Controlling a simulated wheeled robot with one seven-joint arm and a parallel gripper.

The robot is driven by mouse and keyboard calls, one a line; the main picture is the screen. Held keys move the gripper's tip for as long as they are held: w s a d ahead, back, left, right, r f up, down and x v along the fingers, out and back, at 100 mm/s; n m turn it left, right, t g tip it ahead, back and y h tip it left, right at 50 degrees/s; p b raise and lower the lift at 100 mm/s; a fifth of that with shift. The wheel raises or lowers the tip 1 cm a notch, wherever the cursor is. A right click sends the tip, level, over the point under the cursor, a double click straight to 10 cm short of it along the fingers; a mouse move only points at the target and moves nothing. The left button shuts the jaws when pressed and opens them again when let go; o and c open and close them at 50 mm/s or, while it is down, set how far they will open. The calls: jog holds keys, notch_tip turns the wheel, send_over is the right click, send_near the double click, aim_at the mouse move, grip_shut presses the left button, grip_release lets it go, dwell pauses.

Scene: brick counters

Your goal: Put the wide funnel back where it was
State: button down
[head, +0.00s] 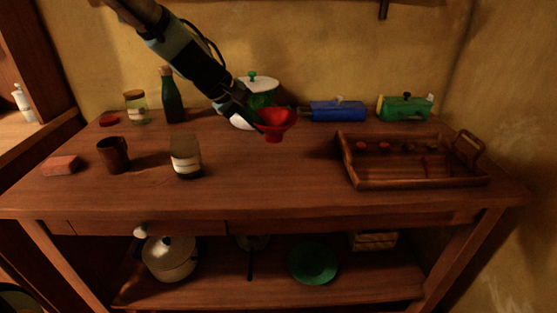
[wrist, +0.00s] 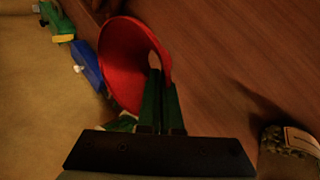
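The wide funnel (head: 277,120) is red and hangs above the counter near its middle, mouth up and spout down. My gripper (head: 260,122) is shut on its rim at the left side. In the wrist view the funnel (wrist: 122,62) fills the upper middle, and my two green fingers (wrist: 161,92) pinch its rim. The funnel appears clear of the wooden counter top (head: 250,185).
A wooden tray (head: 415,184) holds small items at the right. A blue container (head: 338,111) and a green one (head: 404,108) lie at the back. A jar (head: 186,157), a brown cup (head: 113,154) and a dark bottle (head: 172,98) stand left. The front middle is clear.

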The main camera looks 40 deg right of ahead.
jog(key=shift+f, duration=3.55)
jog(key=shift+f, duration=0.1)
jog(key=c, duration=1.6)
grip_release()
jog(key=shift+f, duration=0.1)
jog(key=c, duration=1.1)
grip_release()
jog(key=shift+r+p, duration=0.25)
jog(key=shift+p, duration=0.05)
jog(key=b+v, duration=0.1)
jog(key=v, duration=1.1)
